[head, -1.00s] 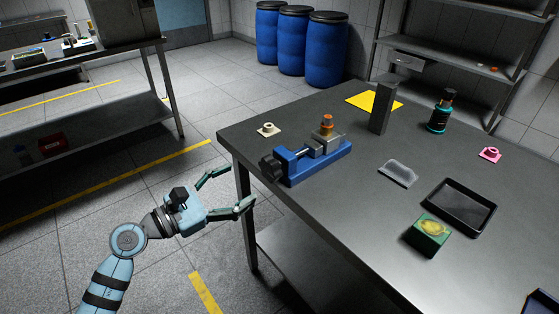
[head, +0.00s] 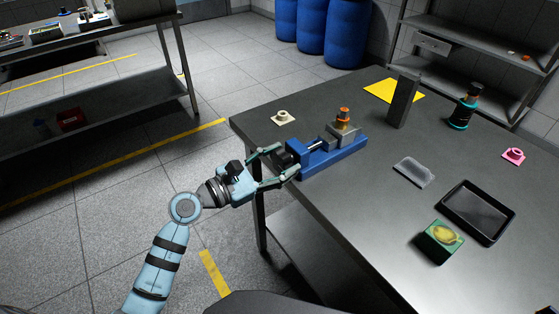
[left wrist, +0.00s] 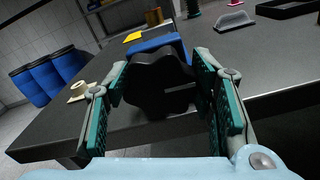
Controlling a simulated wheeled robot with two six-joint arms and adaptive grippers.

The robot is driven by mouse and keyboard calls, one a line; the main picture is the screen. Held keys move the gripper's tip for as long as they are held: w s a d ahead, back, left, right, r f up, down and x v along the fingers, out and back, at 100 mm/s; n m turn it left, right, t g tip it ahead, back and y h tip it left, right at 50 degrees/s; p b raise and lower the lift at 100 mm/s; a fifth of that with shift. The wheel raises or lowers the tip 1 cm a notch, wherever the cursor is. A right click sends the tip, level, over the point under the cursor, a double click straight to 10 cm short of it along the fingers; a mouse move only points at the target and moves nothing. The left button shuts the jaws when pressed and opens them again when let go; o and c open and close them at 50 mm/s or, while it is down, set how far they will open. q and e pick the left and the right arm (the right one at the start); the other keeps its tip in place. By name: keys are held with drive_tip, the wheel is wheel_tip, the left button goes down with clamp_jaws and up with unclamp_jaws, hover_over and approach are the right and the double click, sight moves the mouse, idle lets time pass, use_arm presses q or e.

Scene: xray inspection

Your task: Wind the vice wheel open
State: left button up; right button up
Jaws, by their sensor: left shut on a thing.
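The blue vice (head: 338,153) sits at the table's near left edge, with a grey block and an orange-topped piece (head: 344,119) at its far end. Its black lobed wheel (head: 283,159) faces my left arm. My left gripper (head: 279,163) is shut on the wheel, one finger on each side. In the left wrist view the wheel (left wrist: 158,85) fills the space between the teal finger pads, and the blue vice body (left wrist: 157,43) shows behind it. My right gripper is out of view.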

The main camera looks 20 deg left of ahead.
use_arm(q)
drive_tip(key=shift+r+n+p, duration=0.15)
drive_tip(key=shift+n+p, duration=0.95)
drive_tip(key=shift+p, duration=0.05)
drive_tip(key=n+p, duration=0.3)
drive_tip(key=shift+w+a+n, duration=0.1)
drive_tip(key=shift+a+n, duration=0.05)
drive_tip(key=shift+n, duration=0.15)
drive_tip(key=n+p, duration=0.3)
drive_tip(key=shift+n, duration=0.3)
drive_tip(key=n+p, duration=0.2)
drive_tip(key=n, duration=0.1)
drive_tip(key=shift+w+a+n, duration=0.1)
drive_tip(key=shift+a+n, duration=0.05)
drive_tip(key=shift+n, duration=0.15)
drive_tip(key=n+p, duration=0.2)
drive_tip(key=n, duration=0.1)
drive_tip(key=n+p, duration=0.1)
drive_tip(key=shift+f+n, duration=0.25)
drive_tip(key=shift+n, duration=0.05)
drive_tip(key=shift+f+n+p, duration=0.2)
drive_tip(key=shift+n+p, duration=1.1)
drive_tip(key=shift+n, duration=1)
drive_tip(key=shift+f, duration=0.1)
